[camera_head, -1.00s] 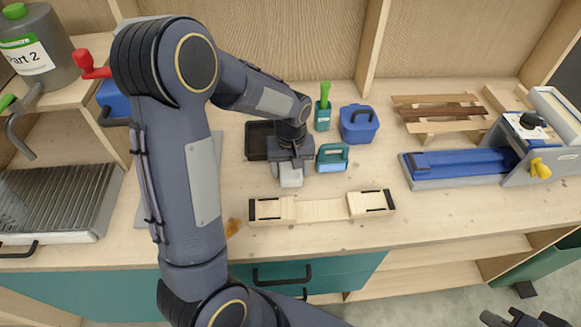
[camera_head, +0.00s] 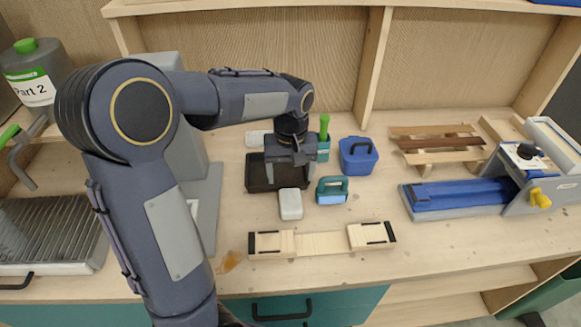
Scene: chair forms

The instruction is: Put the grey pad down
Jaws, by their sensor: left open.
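The grey pad (camera_head: 290,204), a small pale block with rounded corners, lies on the workbench in front of the black tray. My left gripper (camera_head: 291,178) points down just behind and above the pad in the picture. Its jaws are open and empty, and the pad looks free of them. The gripper hides part of the black tray (camera_head: 257,182). My right gripper is out of view.
A wooden fixture (camera_head: 320,243) lies in front of the pad. A teal-handled block (camera_head: 332,191) stands right of it. A blue caddy (camera_head: 358,156) and slatted wood (camera_head: 437,147) stand behind, with a blue-grey clamp device (camera_head: 460,196) at right.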

